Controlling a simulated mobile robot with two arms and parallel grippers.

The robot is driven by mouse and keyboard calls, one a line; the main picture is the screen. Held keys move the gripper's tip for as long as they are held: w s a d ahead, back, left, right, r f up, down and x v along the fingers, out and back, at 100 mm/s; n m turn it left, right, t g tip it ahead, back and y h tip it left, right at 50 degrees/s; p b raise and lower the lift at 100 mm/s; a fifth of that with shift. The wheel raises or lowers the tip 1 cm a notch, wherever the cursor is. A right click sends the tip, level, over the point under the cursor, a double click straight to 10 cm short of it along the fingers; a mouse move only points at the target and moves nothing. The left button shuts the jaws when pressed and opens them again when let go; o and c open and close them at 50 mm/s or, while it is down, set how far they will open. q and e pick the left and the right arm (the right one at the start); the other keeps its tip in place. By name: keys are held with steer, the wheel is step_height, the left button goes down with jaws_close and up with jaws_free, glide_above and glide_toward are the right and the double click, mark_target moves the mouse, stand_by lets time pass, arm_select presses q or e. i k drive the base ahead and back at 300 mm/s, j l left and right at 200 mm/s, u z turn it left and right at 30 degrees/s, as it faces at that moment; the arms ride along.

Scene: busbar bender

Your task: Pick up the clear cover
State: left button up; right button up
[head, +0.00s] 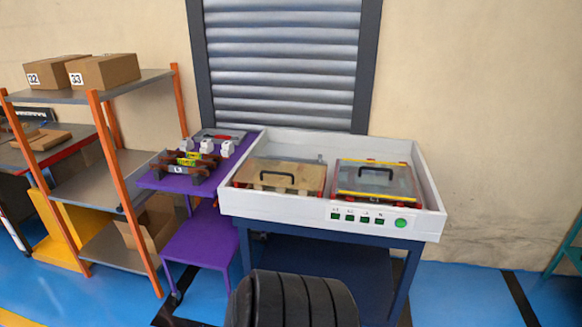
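Two flat covers with black handles sit side by side inside the white tray-like bench top. The right one, a see-through cover (400,181) with yellow strips along its edges, lies over a unit with red edges. The left cover (305,176) looks tan or see-through over a tan surface; I cannot tell which. It also has red at its edges. The black handle of the right cover (375,172) stands up and is unobstructed. Neither of my grippers shows in the head view.
The white bench (270,205) has raised walls and green buttons on its front. A purple table (155,182) with busbar parts and white pieces stands to its left. An orange-post shelf (112,165) with boxes is farther left. Blue floor (460,295) is open at right.

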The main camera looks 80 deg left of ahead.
mark_target(395, 182)
steer(key=u, duration=2.5)
